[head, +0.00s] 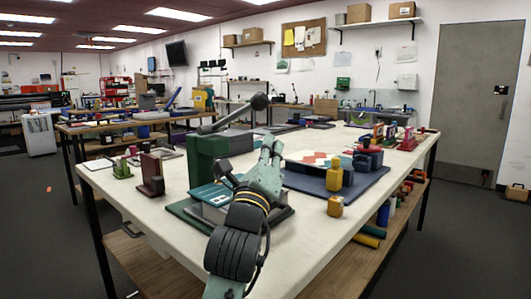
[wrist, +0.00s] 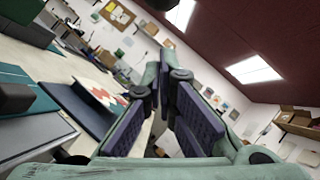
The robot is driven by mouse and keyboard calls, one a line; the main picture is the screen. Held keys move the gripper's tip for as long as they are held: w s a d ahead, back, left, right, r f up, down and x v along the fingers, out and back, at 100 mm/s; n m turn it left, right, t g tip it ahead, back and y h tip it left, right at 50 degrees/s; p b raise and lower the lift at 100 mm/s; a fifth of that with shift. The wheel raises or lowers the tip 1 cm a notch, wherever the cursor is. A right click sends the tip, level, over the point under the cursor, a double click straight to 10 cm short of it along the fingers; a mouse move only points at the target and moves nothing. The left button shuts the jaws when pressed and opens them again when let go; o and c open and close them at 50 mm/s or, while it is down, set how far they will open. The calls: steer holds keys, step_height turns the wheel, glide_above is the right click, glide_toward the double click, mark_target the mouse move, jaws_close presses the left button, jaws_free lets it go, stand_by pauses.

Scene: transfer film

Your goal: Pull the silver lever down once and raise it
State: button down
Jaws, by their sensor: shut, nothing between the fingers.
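The silver lever (head: 222,122) is a grey bar with a dark round knob (head: 259,102) at its end. It slants up to the right from the top of a dark green press body (head: 207,155) on the table, so it is raised. A teal sheet (head: 208,194) lies on the press's base. My gripper (head: 271,147) is at the right of the press, below and a little right of the knob, and apart from it. In the wrist view the fingers (wrist: 163,90) are close together, with nothing seen between them. I cannot make out the lever there.
The white table (head: 290,235) also holds a dark blue board (head: 325,187) with a patterned sheet, a yellow bottle (head: 334,174) and a small yellow block (head: 335,207) to the right. A maroon stand (head: 151,175) is left of the press. The table's front right is clear.

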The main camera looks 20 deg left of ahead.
steer(key=w+a+r+p, duration=0.2)
steer(key=w+r, duration=0.2)
steer(key=shift+a+r, duration=0.15)
steer(key=shift+a, duration=0.1)
